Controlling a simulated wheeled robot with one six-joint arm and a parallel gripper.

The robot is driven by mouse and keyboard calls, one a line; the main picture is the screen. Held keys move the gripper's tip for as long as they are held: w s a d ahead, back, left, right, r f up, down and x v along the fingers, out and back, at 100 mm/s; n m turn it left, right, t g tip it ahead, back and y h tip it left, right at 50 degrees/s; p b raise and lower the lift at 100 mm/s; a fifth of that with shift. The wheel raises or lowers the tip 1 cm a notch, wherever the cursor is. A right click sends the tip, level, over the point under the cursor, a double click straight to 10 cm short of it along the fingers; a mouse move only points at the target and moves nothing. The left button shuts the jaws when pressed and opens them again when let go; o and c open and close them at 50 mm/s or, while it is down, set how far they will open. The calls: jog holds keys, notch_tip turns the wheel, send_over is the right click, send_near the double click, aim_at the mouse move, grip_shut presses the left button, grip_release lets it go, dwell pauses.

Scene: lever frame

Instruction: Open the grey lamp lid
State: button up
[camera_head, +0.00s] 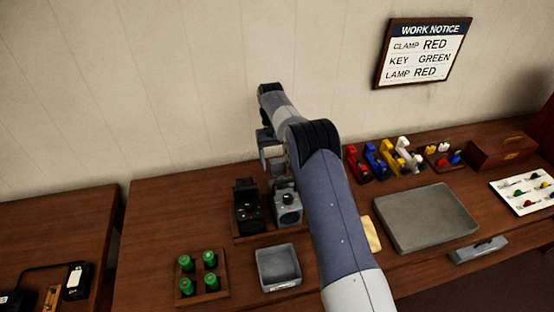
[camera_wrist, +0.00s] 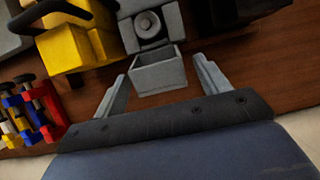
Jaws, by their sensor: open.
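The grey lamp (camera_head: 287,211) stands on a dark wooden base on the table, right beside a black lamp (camera_head: 247,212). In the wrist view the grey lamp (camera_wrist: 151,28) shows its round front part, and a grey box-shaped part (camera_wrist: 158,78) sticks out from it toward me. I cannot tell whether this part is the lid. My gripper (camera_wrist: 161,67) is open, one finger at each side of that part, with gaps visible on both sides. In the head view my gripper (camera_head: 270,150) is above and behind the lamps, partly hidden by my arm.
A yellow device (camera_wrist: 80,45) with a black handle stands close beside the grey lamp; my arm hides it in the head view. A grey bin (camera_head: 278,268), a green-topped peg tray (camera_head: 222,287) and a large grey tray (camera_head: 430,217) lie nearby. The work notice (camera_head: 424,53) reads LAMP RED.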

aim_at(277, 159)
notch_tip(277, 159, up, 9)
jog(key=shift+f+b, duration=0.1)
jog(key=shift+b, duration=0.25)
jog(key=shift+r+p, duration=0.4)
jog(key=shift+r, duration=0.2)
jog(key=shift+f, duration=0.1)
jog(key=shift+f+b, duration=0.5)
jog(key=shift+f, duration=0.05)
notch_tip(277, 159, down, 8)
jog(key=shift+f+p, duration=0.1)
jog(key=shift+p, duration=0.4)
jog(key=shift+f, duration=0.25)
jog(key=shift+s, duration=0.1)
